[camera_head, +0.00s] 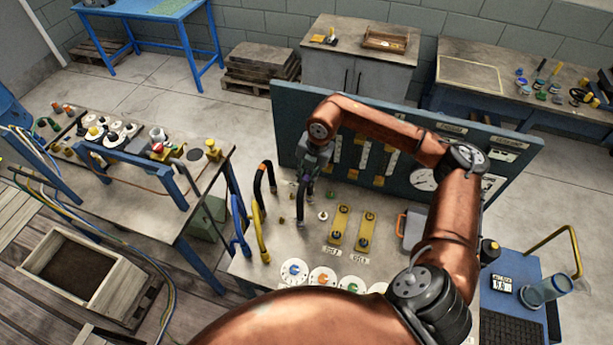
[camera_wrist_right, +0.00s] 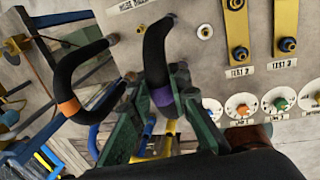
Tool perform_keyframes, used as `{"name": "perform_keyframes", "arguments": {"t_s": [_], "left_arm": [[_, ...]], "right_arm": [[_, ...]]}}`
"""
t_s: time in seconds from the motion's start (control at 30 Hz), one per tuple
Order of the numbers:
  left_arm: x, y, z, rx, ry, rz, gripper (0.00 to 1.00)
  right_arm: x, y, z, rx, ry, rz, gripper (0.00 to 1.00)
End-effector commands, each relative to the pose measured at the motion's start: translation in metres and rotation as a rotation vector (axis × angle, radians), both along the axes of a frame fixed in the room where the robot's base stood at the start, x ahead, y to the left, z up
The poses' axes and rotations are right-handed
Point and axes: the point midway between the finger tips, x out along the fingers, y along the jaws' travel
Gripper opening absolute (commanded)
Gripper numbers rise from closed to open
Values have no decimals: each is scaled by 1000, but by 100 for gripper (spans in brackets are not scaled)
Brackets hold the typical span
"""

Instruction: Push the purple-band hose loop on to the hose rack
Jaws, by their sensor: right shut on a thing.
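My right gripper (camera_head: 305,178) is shut on the purple-band hose loop (camera_head: 300,210), a black curved hose, above the bench with the coloured loops. In the right wrist view the loop (camera_wrist_right: 157,50) passes between the fingers of my right gripper (camera_wrist_right: 163,108), with its purple band at the fingertips. The loop's far end reaches to the grey bench surface; I cannot tell whether it touches or is seated. A label that seems to name the hose rack (camera_wrist_right: 131,5) is partly cut off beside that end. My left gripper is not in view.
An orange-band black loop (camera_wrist_right: 68,85) stands close to the left of the held one. Yellow test strips (camera_head: 339,224) and round dials (camera_head: 294,271) lie to the right and front. A blue panel (camera_head: 288,125) rises behind.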

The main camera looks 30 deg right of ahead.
Motion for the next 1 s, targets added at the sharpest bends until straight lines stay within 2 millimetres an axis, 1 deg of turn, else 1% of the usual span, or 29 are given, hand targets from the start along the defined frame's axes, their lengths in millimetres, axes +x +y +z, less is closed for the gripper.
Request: {"name": "perform_keyframes", "arguments": {"t_s": [0.87, 0.9, 1.0], "left_arm": [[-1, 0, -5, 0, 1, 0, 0], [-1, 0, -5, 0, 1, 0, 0], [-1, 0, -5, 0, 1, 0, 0]], "right_arm": [[0, 0, -5, 1, -1, -1, 0], [0, 0, -5, 1, -1, 0, 18], [0, 0, -5, 1, -1, 0, 25]]}}
